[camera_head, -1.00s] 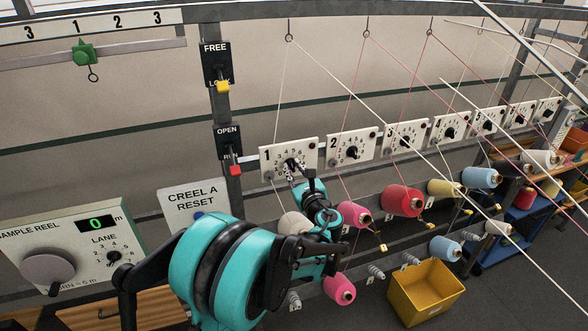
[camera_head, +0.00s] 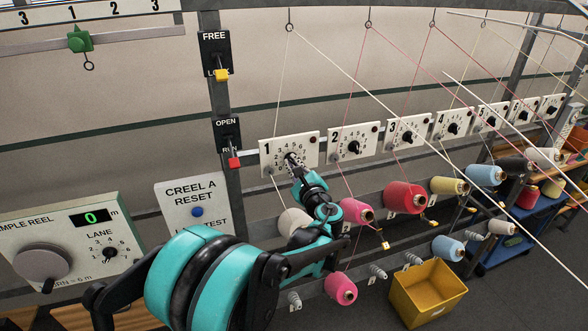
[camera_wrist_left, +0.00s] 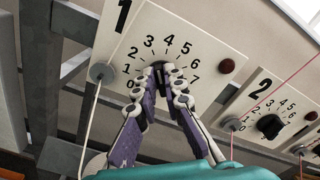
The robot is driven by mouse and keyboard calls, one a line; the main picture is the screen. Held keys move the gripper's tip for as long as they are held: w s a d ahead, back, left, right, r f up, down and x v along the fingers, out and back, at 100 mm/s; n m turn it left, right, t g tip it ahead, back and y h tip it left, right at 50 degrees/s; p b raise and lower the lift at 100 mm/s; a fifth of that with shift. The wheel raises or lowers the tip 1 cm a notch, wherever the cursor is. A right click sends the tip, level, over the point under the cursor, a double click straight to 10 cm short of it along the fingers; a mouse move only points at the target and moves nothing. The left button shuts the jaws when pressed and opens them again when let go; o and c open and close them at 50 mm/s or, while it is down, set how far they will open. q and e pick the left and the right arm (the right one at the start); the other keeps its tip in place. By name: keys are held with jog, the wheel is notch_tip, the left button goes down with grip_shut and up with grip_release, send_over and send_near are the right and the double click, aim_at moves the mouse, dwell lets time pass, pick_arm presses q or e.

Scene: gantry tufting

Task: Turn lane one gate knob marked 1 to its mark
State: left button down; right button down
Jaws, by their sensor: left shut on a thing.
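The lane one gate plate (camera_head: 268,148), marked 1, is at the middle of the head view. It also fills the upper wrist view (camera_wrist_left: 208,42), with a dial numbered 0 to 7. Its black knob (camera_wrist_left: 158,68) sits at the dial's centre, mostly hidden by my fingers. My left gripper (camera_head: 291,160) reaches up to the plate from below, its fingers shut on the knob; the fingertips also show in the left wrist view (camera_wrist_left: 157,70). The knob's pointer and the target mark cannot be made out. My right gripper is not in view.
The lane two plate (camera_head: 336,148) with its own knob stands just right, other plates beyond it. A white thread runs past the plate's left side. Cones of yarn (camera_head: 405,197) sit below, above a yellow bin (camera_head: 452,290). A FREE/LOCK switch (camera_head: 221,75) is at upper left.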

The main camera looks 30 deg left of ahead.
pick_arm(q)
jog(key=shift+s+a+f+n+b, duration=0.15)
jog(key=shift+n+b, duration=0.75)
jog(key=shift+n, duration=0.85)
jog(key=shift+d+f+n+b, duration=0.15)
jog(key=shift+n+b, duration=0.7)
jog(key=shift+n, duration=0.9)
jog(key=shift+a, duration=0.1)
jog(key=c, duration=1.6)
grip_release()
jog(key=v, duration=1.2)
jog(key=shift+s, duration=0.1)
